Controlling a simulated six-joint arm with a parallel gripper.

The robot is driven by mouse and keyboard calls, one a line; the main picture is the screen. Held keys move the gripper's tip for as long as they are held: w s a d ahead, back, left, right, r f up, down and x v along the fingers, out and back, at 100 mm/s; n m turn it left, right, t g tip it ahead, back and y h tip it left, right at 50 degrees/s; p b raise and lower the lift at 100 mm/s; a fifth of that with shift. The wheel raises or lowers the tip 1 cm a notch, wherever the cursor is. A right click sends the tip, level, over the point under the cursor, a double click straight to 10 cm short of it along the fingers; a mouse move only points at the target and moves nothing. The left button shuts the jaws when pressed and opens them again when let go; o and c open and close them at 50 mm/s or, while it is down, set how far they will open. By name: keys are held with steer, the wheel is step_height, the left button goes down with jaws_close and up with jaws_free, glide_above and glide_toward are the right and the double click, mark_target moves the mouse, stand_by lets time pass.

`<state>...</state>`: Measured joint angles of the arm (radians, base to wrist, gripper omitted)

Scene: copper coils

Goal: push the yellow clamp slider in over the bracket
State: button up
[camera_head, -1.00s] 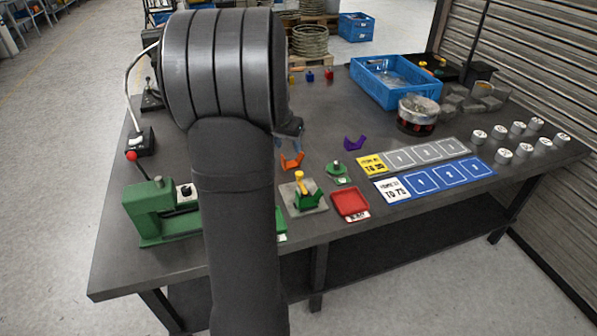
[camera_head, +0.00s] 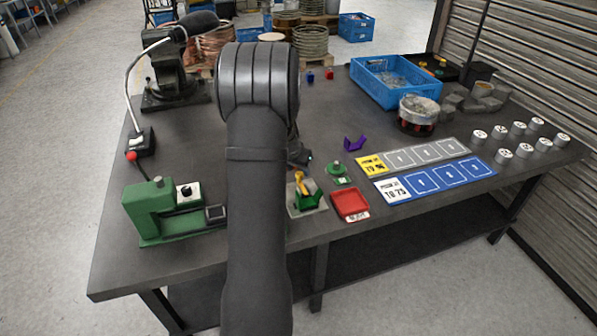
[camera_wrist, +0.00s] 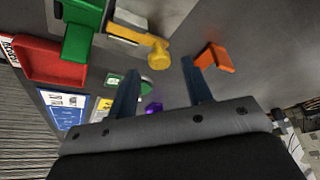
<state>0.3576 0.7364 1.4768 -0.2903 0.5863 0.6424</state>
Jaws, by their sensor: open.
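The yellow clamp slider (camera_head: 300,182) shows beside the right edge of my arm, on a small grey base plate with the green bracket (camera_head: 311,201). In the wrist view the slider's round yellow knob (camera_wrist: 158,56) and bar lie at upper centre. The green bracket (camera_wrist: 80,32) is to their left there. My gripper (camera_wrist: 160,67) is open, with two dark fingers apart and nothing between them. The knob appears just past the fingertips, in the gap between them; I see no contact. In the head view my arm hides most of the gripper.
An orange V-shaped part (camera_wrist: 214,58) lies near the right finger in the wrist view. A red tray (camera_head: 350,204), a green knobbed piece (camera_head: 337,170) and a purple part (camera_head: 355,144) are close by. A green press (camera_head: 158,212) stands at the left.

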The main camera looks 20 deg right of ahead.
steer(key=shift+x, duration=1.1)
jaws_close()
steer(key=shift+s, duration=2)
jaws_free()
steer(key=shift+r, duration=0.1)
steer(key=v, duration=1.7)
